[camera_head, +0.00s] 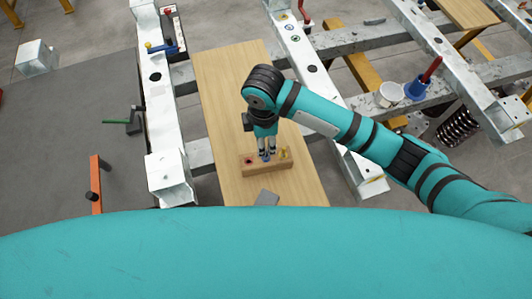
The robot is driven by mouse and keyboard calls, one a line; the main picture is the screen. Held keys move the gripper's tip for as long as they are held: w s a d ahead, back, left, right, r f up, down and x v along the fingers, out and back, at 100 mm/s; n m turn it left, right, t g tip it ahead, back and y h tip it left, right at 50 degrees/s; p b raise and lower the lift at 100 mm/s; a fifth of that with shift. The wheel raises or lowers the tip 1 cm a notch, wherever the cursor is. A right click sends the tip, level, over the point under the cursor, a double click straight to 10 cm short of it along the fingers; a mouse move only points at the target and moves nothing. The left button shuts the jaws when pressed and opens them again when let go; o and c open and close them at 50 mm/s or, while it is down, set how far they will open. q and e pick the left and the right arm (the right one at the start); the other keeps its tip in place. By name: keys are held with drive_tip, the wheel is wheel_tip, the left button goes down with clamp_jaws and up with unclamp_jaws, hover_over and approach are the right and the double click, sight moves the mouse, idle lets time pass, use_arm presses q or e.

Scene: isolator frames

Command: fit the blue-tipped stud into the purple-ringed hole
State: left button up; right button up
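A small wooden block (279,167) lies on the wooden board in the middle of the view. My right gripper (267,156) points down over the middle of the block, its fingers close together. A small bluish spot shows at the fingertips. I cannot tell whether it is the stud's blue tip, or whether the fingers grip anything. A dark reddish hole or ring (249,161) shows at the block's left end; its exact colour is too small to tell. A yellow piece (284,154) stands at the block's right end. My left gripper is not in view.
The wooden board (225,105) is mostly bare around the block. A grey flat piece (267,198) lies in front of it. White metal beams (158,100) run on both sides.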

sight(266, 151)
drive_tip(key=f, duration=0.3)
drive_tip(key=shift+w+f, duration=0.15)
drive_tip(key=shift+w, duration=0.05)
drive_tip(key=f, duration=0.1)
drive_tip(key=f+p, duration=0.1)
drive_tip(key=f, duration=0.3)
drive_tip(key=shift+w+d+f+p, duration=0.1)
drive_tip(key=shift+d+p, duration=0.15)
drive_tip(key=shift+p, duration=0.05)
drive_tip(key=shift+f, duration=0.5)
clamp_jaws()
